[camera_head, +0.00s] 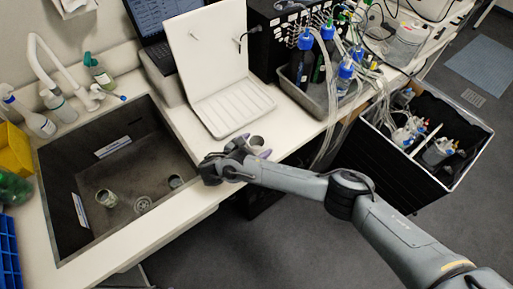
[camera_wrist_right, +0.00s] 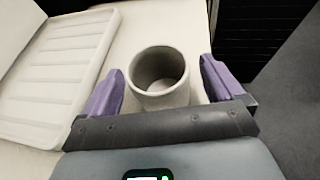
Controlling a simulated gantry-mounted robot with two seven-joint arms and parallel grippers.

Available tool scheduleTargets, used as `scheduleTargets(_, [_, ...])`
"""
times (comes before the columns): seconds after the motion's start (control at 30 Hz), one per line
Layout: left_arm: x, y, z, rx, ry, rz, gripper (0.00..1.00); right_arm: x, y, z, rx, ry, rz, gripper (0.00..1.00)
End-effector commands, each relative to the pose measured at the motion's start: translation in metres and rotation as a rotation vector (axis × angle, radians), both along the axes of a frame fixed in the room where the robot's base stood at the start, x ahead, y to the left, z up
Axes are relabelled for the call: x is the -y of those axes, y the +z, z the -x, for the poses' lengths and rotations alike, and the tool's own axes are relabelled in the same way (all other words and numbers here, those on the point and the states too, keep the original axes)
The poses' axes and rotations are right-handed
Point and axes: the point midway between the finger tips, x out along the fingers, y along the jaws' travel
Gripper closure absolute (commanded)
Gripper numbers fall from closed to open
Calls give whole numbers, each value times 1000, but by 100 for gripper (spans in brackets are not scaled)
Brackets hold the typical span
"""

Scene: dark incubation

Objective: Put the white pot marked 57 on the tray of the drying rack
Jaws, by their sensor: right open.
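A whitish pot (camera_wrist_right: 158,80) stands upright on the counter between the two purple fingers of my right gripper (camera_wrist_right: 162,88) in the right wrist view. The fingers are open, one on each side, with gaps to the pot. In the head view the pot (camera_head: 257,142) shows partly behind my right gripper (camera_head: 252,152). No number is readable on it. The drying rack (camera_head: 208,50) is a white upright panel with pegs, and its ribbed tray (camera_head: 236,107) lies at its foot, just behind the pot. The tray (camera_wrist_right: 62,80) looks empty. My left gripper is not in view.
A sink (camera_head: 120,170) to the left holds two small pots (camera_head: 106,198) (camera_head: 176,182). Blue-capped bottles (camera_head: 304,60) stand in a grey bin right of the rack. A black crate (camera_head: 400,175) stands beyond the counter's right side. A laptop (camera_head: 160,22) is behind the rack.

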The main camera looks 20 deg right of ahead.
Motion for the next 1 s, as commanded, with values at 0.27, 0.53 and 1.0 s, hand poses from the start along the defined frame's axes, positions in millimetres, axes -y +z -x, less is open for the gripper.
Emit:
scheduleTargets(0.27, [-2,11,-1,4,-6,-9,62,21,-8,-11,0,0,-1,6])
scheduleTargets(0.53, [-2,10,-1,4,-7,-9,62,22,-10,-11,0,0,-1,9])
scheduleTargets(1.0, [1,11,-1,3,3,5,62,21,-9,-11,0,0,-1,69])
